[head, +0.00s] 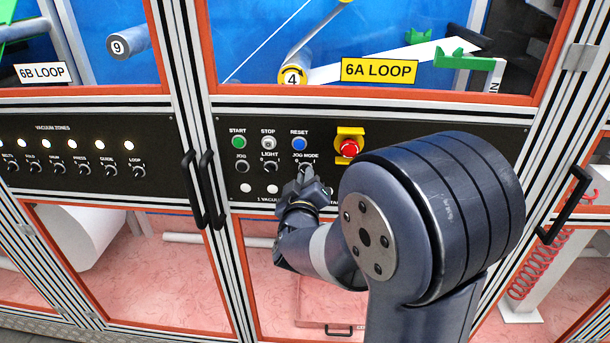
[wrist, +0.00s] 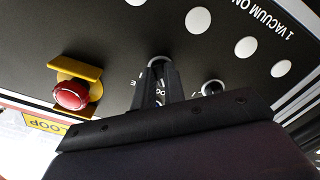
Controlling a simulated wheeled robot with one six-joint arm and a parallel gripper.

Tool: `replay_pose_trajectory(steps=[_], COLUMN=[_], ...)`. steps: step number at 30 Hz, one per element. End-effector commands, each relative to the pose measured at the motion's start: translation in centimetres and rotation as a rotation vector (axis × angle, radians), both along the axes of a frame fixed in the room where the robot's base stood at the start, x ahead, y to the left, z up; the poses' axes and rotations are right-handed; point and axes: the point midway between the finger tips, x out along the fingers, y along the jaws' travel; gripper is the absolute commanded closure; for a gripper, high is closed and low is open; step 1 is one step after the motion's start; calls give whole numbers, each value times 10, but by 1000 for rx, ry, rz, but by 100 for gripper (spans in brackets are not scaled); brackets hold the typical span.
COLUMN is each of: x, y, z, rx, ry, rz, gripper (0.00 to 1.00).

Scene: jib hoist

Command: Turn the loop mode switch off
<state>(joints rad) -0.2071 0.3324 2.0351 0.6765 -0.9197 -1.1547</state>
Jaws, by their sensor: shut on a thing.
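The mode switch (head: 306,167) is a small knob on the black right-hand panel, under the blue RESET button. Its label looks like JOG MODE rather than loop mode. My gripper (head: 304,182) reaches it from below and is shut on it. In the wrist view the fingers of my gripper (wrist: 160,85) close around the knob against the panel. The fingers hide most of it, so I cannot tell which way it points. A separate knob labelled LOOP (head: 139,169) is at the right end of the left panel, away from my gripper.
The LIGHT knob (head: 270,167) is just left of the gripper. A red emergency stop (head: 348,148) in a yellow guard is close on the right; it also shows in the wrist view (wrist: 72,94). Black door handles (head: 205,190) stick out left of the panel.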

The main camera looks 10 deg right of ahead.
Motion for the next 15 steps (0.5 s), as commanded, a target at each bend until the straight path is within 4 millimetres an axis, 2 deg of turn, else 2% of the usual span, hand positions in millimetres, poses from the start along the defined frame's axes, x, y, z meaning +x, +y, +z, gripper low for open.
replay_pose_trajectory(steps=[15], x=[0], y=[0], z=[0], rx=[-97], ry=[32], rz=[1], gripper=[100])
